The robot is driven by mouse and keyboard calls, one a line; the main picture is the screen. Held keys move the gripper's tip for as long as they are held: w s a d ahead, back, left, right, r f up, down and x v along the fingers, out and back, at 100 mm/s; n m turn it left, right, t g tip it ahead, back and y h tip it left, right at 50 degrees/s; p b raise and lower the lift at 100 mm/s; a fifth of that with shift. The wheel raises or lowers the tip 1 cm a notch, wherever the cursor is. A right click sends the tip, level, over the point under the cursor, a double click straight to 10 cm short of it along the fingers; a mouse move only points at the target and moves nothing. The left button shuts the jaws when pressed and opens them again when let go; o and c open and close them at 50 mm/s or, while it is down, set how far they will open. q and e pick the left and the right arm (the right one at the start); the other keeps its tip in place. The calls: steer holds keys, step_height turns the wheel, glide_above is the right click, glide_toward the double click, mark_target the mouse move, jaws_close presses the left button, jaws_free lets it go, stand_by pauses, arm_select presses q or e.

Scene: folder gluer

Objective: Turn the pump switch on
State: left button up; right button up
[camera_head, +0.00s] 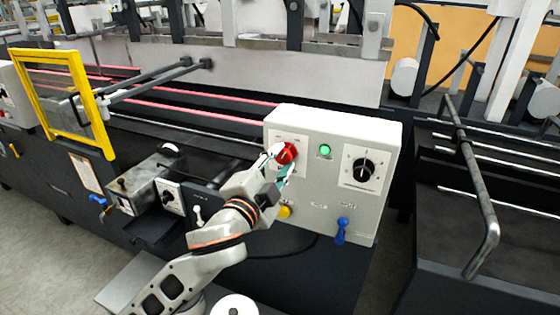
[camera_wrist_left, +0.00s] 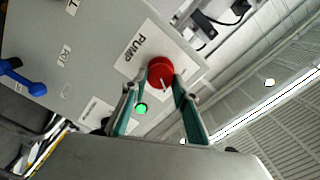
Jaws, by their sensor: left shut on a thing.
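The pump switch is a red round knob (camera_head: 287,152) on the upper left of a white control box. In the left wrist view the red knob (camera_wrist_left: 160,70) sits on a white plate marked PUMP (camera_wrist_left: 134,47), with a light pointer line on it. My left gripper (camera_head: 279,160) is at the knob, and in the left wrist view its two teal fingers (camera_wrist_left: 158,88) reach to either side of it, shut on it. A green lamp (camera_head: 325,151) is right of the knob and looks lit. My right gripper is not in view.
The control box (camera_head: 300,119) also carries a black dial (camera_head: 364,170), a yellow button (camera_head: 285,211) and a blue lever (camera_head: 341,231). A smaller panel with a dial (camera_head: 170,199) and a yellow frame (camera_head: 101,140) stand left. A metal handle bar (camera_head: 483,215) is at right.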

arm_select(q)
steer(key=shift+m, duration=0.8)
steer(key=o, duration=1.1)
steer(key=shift+c, duration=0.2)
steer(key=v, duration=1.2)
steer(key=shift+f, duration=0.1)
